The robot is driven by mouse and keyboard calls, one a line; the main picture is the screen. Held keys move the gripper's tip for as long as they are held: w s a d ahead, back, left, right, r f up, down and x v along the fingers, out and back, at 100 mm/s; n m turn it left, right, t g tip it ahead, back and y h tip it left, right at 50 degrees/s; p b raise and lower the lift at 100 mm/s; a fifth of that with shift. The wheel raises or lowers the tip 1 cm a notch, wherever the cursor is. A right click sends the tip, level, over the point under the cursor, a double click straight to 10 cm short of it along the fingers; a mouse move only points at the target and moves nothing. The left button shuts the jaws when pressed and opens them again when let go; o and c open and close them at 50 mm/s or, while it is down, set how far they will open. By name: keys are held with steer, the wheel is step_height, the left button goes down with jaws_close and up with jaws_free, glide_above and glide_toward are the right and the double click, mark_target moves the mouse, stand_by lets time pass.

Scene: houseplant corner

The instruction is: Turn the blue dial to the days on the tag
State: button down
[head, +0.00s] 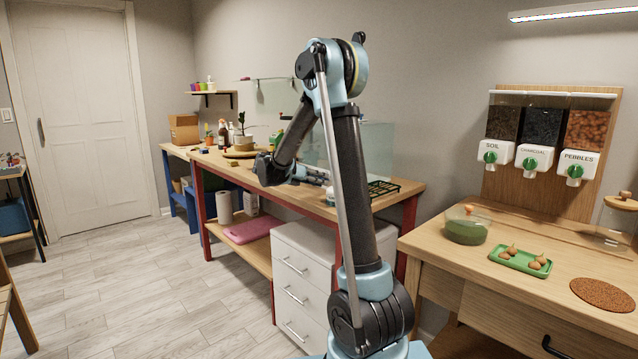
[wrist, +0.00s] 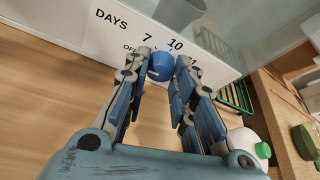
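The blue dial (wrist: 161,67) sits on a white panel (wrist: 118,22) printed with DAYS, 7, 10 and OFF; another number is partly hidden by my right finger. A small pale mark shows on the dial's lower left. My gripper (wrist: 163,66) is open, with one fingertip on each side of the dial. I cannot tell whether either finger touches it. In the head view my gripper (head: 312,177) is over the red-legged bench, and the dial is hidden there. No readable tag shows in either view.
The wooden bench top (wrist: 55,100) is clear left of my gripper. A green wire rack (wrist: 236,95) and a white bottle with a green cap (wrist: 250,147) are at the right. In the head view, a potted plant (head: 243,132) and bottles stand farther back on the bench.

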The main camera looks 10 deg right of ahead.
steer(key=shift+w, duration=0.1)
stand_by(0.3)
steer(key=m+t+y, duration=0.1)
steer(key=m+t, duration=0.1)
steer(key=m, duration=0.1)
steer(key=shift+y, duration=0.3)
steer(key=m, duration=0.1)
steer(key=m+t, duration=0.1)
steer(key=m+t+y, duration=0.1)
steer(key=m, duration=0.1)
steer(key=shift+s, duration=0.25)
steer(key=m+t, duration=0.1)
steer(key=m, duration=0.1)
steer(key=m+t, duration=0.1)
steer(key=t, duration=0.1)
steer(key=shift+s+d+f+m+y, duration=0.15)
steer(key=shift+f+m+y, duration=0.05)
steer(key=shift+m+y, duration=0.2)
steer(key=m+t, duration=0.1)
steer(key=m, duration=0.1)
steer(key=m+t, duration=0.1)
steer(key=m, duration=0.1)
steer(key=shift+s+f, duration=0.1)
steer(key=shift+f, duration=0.1)
steer(key=shift+d+m, duration=0.1)
steer(key=shift+m, duration=0.3)
steer(key=c, duration=1.3)
jaws_free()
steer(key=shift+c, duration=0.2)
